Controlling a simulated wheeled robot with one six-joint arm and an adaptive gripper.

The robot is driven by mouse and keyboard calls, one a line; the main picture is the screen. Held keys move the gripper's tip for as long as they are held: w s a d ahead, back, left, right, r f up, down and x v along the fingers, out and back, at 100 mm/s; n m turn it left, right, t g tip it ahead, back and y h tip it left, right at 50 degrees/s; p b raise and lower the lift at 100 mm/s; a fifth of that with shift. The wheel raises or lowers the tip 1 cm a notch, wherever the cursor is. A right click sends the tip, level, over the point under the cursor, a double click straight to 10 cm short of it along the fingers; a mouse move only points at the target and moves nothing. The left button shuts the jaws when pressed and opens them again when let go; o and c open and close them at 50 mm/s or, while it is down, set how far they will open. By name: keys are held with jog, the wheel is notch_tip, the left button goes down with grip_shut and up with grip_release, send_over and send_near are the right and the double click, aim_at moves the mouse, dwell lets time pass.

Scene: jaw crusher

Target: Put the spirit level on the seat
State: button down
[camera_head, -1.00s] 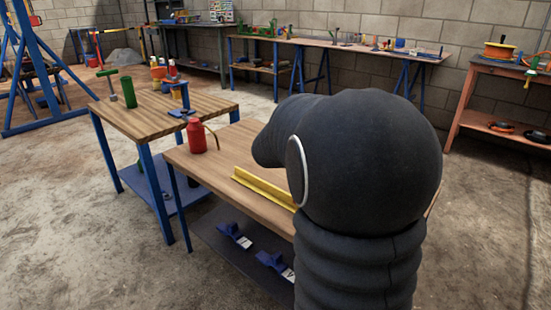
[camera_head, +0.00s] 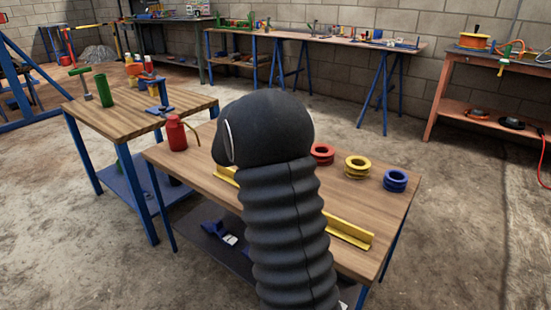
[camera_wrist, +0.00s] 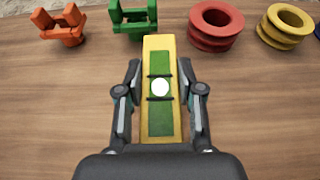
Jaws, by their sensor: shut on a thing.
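The spirit level (camera_wrist: 162,122), a yellow bar with a green face and a round white spot in its middle, lies lengthwise between my fingers in the wrist view. My gripper (camera_wrist: 160,75) is shut on it, one finger along each long side. Wooden table top shows below it; I cannot tell how high it is held. In the head view my arm hides the gripper and the level. An orange forked block (camera_wrist: 60,27) and a green forked block (camera_wrist: 133,20) stand beyond the level. I cannot tell which thing is the seat.
A red ring (camera_head: 322,153), yellow ring (camera_head: 357,166) and blue ring (camera_head: 396,180) stand on the wooden table (camera_head: 385,215). A yellow angle rail (camera_head: 348,232) runs along its front edge. A red bottle (camera_head: 176,133) stands at its left end.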

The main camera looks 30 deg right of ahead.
jog(key=shift+f, duration=1.7)
jog(key=shift+f, duration=0.1)
jog(key=shift+f+b, duration=0.1)
jog(key=shift+b, duration=0.25)
jog(key=c, duration=0.7)
grip_release()
